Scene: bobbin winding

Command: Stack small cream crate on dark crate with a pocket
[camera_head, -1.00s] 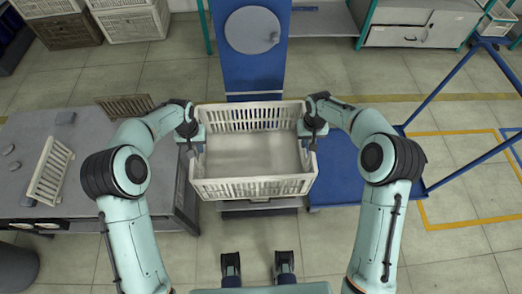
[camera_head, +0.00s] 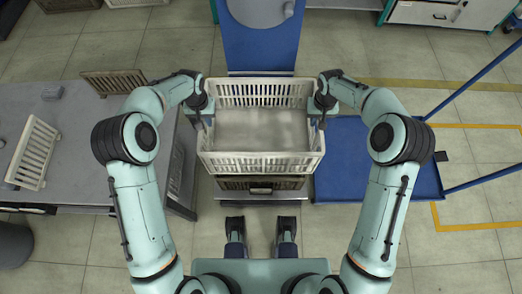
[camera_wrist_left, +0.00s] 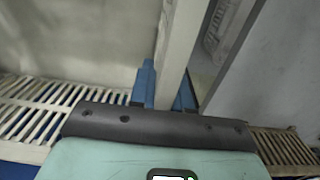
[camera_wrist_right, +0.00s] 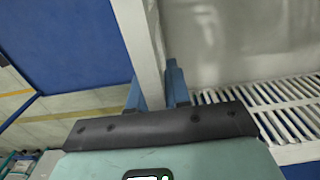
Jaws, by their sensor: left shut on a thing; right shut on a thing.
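The cream crate (camera_head: 262,163) is empty and level, with slatted long walls, in front of my body in the head view. My left gripper (camera_head: 207,112) is shut on its left end wall. My right gripper (camera_head: 318,113) is shut on its right end wall. The wrist views show each wall between blue fingers, left (camera_wrist_left: 165,88) and right (camera_wrist_right: 156,88). A dark brown crate (camera_head: 232,184) shows below the cream crate's near wall, with a small light pocket on its front. The cream crate hides most of it, so I cannot tell whether the two touch.
A grey table (camera_head: 95,140) stands at left with a cream slatted panel (camera_head: 33,153) and a brown one (camera_head: 113,82). A blue platform (camera_head: 365,160) with rails lies at right. A blue post (camera_head: 260,45) stands behind the crates.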

